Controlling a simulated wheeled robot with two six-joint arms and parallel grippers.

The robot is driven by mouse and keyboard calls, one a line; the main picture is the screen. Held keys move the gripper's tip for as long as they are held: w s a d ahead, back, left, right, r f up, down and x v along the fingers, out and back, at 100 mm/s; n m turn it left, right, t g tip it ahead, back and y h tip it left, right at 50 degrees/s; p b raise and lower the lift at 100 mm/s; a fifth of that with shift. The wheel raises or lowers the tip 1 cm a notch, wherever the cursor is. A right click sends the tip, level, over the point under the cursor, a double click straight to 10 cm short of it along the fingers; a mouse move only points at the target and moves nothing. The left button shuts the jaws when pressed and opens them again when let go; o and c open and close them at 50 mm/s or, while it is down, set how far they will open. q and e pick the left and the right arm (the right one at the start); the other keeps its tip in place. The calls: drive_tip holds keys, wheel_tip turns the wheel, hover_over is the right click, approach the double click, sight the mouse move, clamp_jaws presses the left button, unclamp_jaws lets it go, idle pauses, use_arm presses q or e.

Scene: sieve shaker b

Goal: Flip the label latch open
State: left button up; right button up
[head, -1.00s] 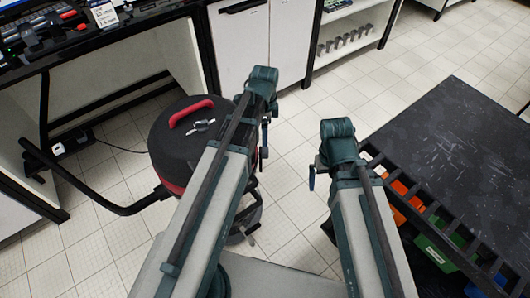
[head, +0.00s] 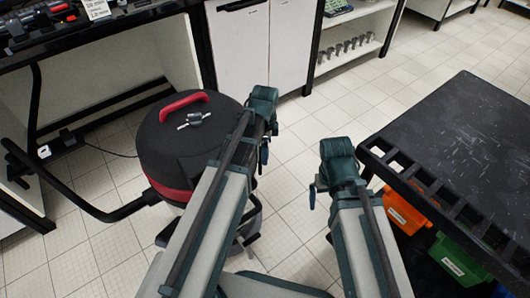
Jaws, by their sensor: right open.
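No label latch can be made out in the head view. A white printed label (head: 97,8) shows at the top left, on the front edge of the bench, cut by the picture's top edge. My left gripper (head: 265,151) hangs below the end of my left arm, beside the vacuum cleaner; its fingers are mostly hidden. My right gripper (head: 313,196) hangs below the end of my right arm, over the floor, open and touching nothing. Both grippers are well away from the label.
A black vacuum cleaner (head: 165,140) with a red handle stands on the left, its hose reaching left. A black cart (head: 460,125) with orange (head: 405,210) and green (head: 460,262) bins stands at right. White cabinets (head: 240,50) are behind. Tiled floor is free between.

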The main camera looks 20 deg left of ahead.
use_arm(q)
drive_tip(key=shift+c, duration=0.3)
clamp_jaws()
drive_tip(key=shift+w+d, duration=0.1)
drive_tip(key=shift+d, duration=0.3)
drive_tip(key=w+d+f+y+b, duration=0.1)
drive_tip(key=w+d+f+b, duration=0.1)
drive_tip(key=d+f+b, duration=0.5)
drive_tip(key=shift+d+y, duration=0.3)
drive_tip(key=shift+d, duration=0.55)
idle(0.3)
